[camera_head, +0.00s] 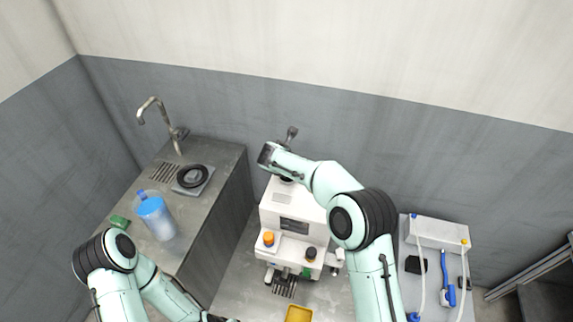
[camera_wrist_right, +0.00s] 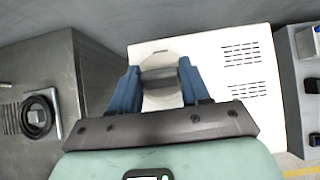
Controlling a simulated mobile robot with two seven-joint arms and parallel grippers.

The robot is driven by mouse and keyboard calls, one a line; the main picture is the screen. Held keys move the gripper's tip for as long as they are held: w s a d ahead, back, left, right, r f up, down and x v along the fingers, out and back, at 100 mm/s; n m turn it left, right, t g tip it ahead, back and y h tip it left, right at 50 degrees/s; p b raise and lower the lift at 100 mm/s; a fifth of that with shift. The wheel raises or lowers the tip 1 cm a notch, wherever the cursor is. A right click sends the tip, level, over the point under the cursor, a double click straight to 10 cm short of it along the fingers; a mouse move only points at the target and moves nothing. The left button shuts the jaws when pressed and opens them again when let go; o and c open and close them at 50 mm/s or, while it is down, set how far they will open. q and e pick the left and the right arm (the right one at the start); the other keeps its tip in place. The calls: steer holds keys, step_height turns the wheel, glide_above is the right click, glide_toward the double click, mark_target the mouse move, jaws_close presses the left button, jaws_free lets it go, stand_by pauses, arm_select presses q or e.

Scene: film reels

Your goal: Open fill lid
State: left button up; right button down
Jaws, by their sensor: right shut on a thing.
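The white machine (camera_head: 292,222) stands on the counter in the middle of the head view. Its top fills the centre of the right wrist view (camera_wrist_right: 215,50). There, my right gripper (camera_wrist_right: 160,72) has its blue fingers on either side of a dark grey, rounded grip on the fill lid (camera_wrist_right: 162,98), shut on it. The lid is pale and partly hidden by the gripper; I cannot tell whether it is raised. In the head view my right wrist hides the lid and fingers. My left arm is low at the left; its gripper is mostly cut off at the bottom edge.
A blue pitcher (camera_head: 155,217) stands on the left counter, near a faucet (camera_head: 152,110) and a black ring-shaped item (camera_head: 192,176). A yellow tray (camera_head: 298,314) lies in front of the machine. A grey unit with hoses (camera_head: 437,232) stands at the right. The wall is close behind.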

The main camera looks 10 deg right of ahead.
steer(key=shift+w+d+r+g+y, duration=0.1)
steer(key=shift+w+r+g+y, duration=0.3)
steer(key=shift+g, duration=0.3)
steer(key=shift+f, duration=0.1)
steer(key=c, duration=0.5)
jaws_free()
steer(key=v, duration=1.3)
